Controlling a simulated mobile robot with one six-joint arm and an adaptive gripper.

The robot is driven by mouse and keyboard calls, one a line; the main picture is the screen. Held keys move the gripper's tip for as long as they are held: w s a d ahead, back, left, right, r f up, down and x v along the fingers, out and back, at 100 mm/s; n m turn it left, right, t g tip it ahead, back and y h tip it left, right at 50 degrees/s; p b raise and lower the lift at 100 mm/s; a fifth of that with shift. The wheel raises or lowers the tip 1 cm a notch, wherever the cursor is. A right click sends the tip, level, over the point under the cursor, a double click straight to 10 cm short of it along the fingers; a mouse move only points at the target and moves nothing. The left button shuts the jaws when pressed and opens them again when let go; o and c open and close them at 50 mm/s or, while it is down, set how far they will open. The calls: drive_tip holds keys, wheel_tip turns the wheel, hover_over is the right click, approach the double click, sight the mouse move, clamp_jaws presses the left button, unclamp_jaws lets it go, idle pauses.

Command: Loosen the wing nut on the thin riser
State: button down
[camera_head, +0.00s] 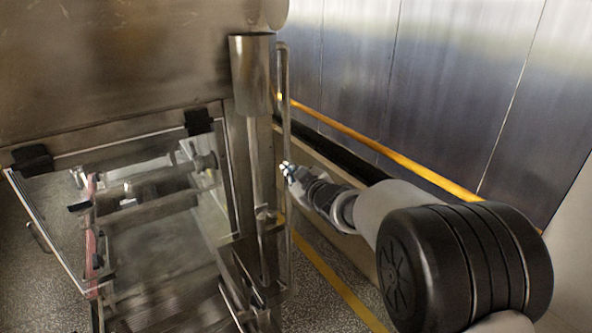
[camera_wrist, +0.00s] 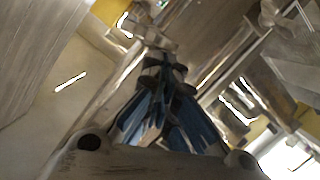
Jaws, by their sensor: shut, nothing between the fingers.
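The thin riser (camera_head: 284,110) is a slim upright metal tube at the right edge of the machine, beside a thicker metal cylinder. My gripper (camera_head: 287,170) is at the thin riser, about halfway down it, reaching in from the right. In the wrist view my gripper (camera_wrist: 165,72) has its dark fingertips together with nothing between them. A metal fitting (camera_wrist: 150,40) shows just beyond the fingertips there. I cannot tell whether it is the wing nut, or whether the fingers touch it. The wing nut is not clearly visible in the head view.
The thick cylinder (camera_head: 251,75) with a narrower rod below it stands close left of the riser. A clear hinged panel (camera_head: 60,225) hangs open on the machine's left. A yellow rail (camera_head: 385,152) runs along the metal wall behind my arm.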

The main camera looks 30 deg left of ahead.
drive_tip(key=shift+s+a+f+n+b, duration=0.15)
drive_tip(key=shift+f+n+b, duration=0.45)
drive_tip(key=shift+b, duration=1.3)
drive_tip(key=shift+s+b, duration=0.1)
drive_tip(key=shift+b, duration=0.9)
